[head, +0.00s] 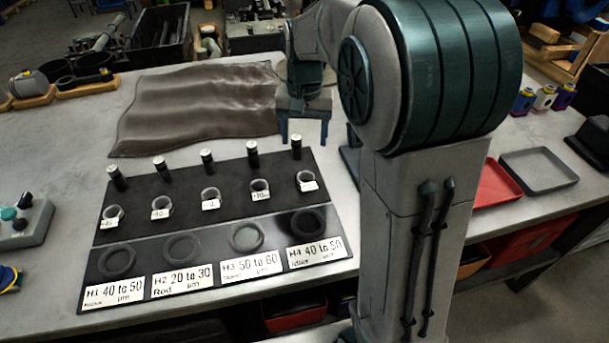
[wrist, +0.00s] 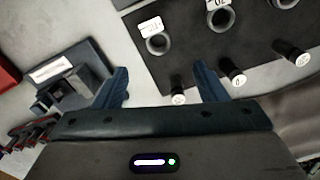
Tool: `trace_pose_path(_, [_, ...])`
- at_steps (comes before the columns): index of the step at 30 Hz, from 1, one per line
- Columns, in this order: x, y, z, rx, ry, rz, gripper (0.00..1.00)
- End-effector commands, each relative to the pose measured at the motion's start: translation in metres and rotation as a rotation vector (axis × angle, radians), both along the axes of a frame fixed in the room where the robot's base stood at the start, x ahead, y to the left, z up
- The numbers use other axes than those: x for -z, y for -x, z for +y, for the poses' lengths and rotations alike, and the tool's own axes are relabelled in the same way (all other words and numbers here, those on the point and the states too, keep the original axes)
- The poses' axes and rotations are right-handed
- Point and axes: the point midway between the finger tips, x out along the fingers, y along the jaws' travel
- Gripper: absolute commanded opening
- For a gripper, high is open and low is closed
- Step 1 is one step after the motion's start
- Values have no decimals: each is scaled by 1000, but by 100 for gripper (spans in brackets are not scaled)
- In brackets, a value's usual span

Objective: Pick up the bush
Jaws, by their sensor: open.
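Several grey ring-shaped bushes with white tags stand in a row on a black board (head: 138,196). Which one the task means cannot be told. The rightmost bush (head: 307,183) in the head view appears as the nearest bush (wrist: 158,44) in the wrist view, ahead of the fingers. My gripper (head: 304,132) is open and empty, with its blue fingers pointing down over the board's far right corner. In the wrist view, my gripper (wrist: 160,75) has a black pin (wrist: 178,94) between its fingers in the picture, closer to the right finger. Contact cannot be seen.
Several white-topped pins (head: 208,160) stand behind the bushes. Four-hole labelled strip (head: 148,262) lies in front. A dark cloth (head: 200,100) lies behind the board. A grey tray (head: 538,170) and red tray (head: 496,185) are at right. A dark fixture (wrist: 75,75) is left of the fingers.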

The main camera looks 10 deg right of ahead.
Motion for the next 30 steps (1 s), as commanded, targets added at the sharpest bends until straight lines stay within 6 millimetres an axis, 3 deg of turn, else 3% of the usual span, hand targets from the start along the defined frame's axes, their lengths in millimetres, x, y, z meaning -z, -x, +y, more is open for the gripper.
trace_pose_path(5, [15,-7,0,11,4,10,65])
trace_pose_path(15, [77,-7,-1,11,4,10,65])
trace_pose_path(23, [96,-8,-3,12,4,10,65])
trace_pose_path(30, [131,-10,-7,12,4,11,65])
